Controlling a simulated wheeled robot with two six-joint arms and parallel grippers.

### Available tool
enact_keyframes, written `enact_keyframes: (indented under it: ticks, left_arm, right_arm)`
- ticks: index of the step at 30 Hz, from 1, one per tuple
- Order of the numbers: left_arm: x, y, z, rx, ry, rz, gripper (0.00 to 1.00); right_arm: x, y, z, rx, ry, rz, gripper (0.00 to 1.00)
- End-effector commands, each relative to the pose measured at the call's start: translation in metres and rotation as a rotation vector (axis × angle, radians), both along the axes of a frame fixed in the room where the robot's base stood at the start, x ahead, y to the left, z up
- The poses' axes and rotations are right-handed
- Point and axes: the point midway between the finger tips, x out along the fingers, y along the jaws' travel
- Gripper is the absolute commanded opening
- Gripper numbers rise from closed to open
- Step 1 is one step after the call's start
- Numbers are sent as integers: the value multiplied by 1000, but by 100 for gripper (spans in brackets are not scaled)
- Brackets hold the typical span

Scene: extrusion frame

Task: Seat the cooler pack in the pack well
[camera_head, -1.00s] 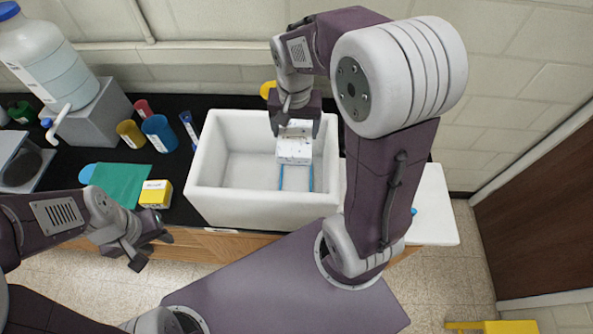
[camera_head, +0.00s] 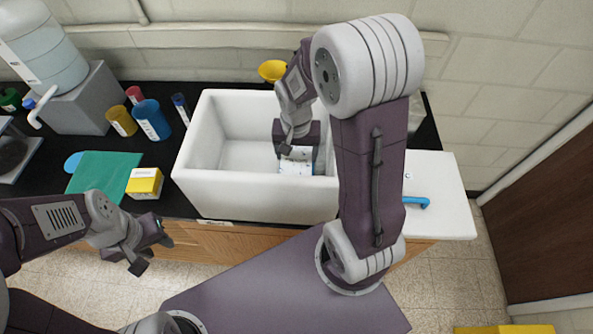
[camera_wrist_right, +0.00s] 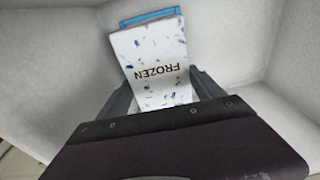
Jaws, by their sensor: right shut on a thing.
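The white cooler pack (camera_head: 297,161), marked FROZEN in the right wrist view (camera_wrist_right: 155,65), is inside the white cooler box (camera_head: 250,190) on the right side. My right gripper (camera_head: 297,147) is shut on it from above. In the right wrist view a blue edge (camera_wrist_right: 150,17), likely of the pack well, shows just beyond the pack's far end. The rest of the well is hidden, and I cannot tell whether the pack touches it. My left gripper (camera_head: 152,254) is open and empty in front of the counter.
A white lid-like panel (camera_head: 445,195) with a blue handle lies right of the box. A yellow box (camera_head: 145,184), a green cloth (camera_head: 100,170) and several cups stand left. A yellow funnel-like bowl (camera_head: 272,71) is behind. The box's left half is empty.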

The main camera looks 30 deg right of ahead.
Motion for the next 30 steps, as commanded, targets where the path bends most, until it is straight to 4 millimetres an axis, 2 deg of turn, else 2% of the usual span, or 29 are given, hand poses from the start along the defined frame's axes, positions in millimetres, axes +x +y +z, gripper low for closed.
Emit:
enact_keyframes:
  ticks: [3,8,15,25,26,28,30]
  left_arm:
    - [0,0,1,0,0,0,36]
    - [0,0,1,0,0,0,36]
    - [0,0,0,0,0,0,36]
    - [0,0,-3,0,0,0,36]
    - [0,0,-3,0,0,0,36]
    - [0,0,-2,0,0,0,36]
    - [0,0,-2,0,0,0,36]
  right_arm:
    - [0,0,-20,1,2,0,8]
    - [1,0,-28,0,-2,0,8]
    - [0,0,-66,1,1,0,8]
    - [1,0,-70,1,-3,0,8]
    - [1,0,-71,1,-2,0,80]
    - [1,0,-69,1,-2,0,99]
    - [1,0,-69,0,-1,0,99]
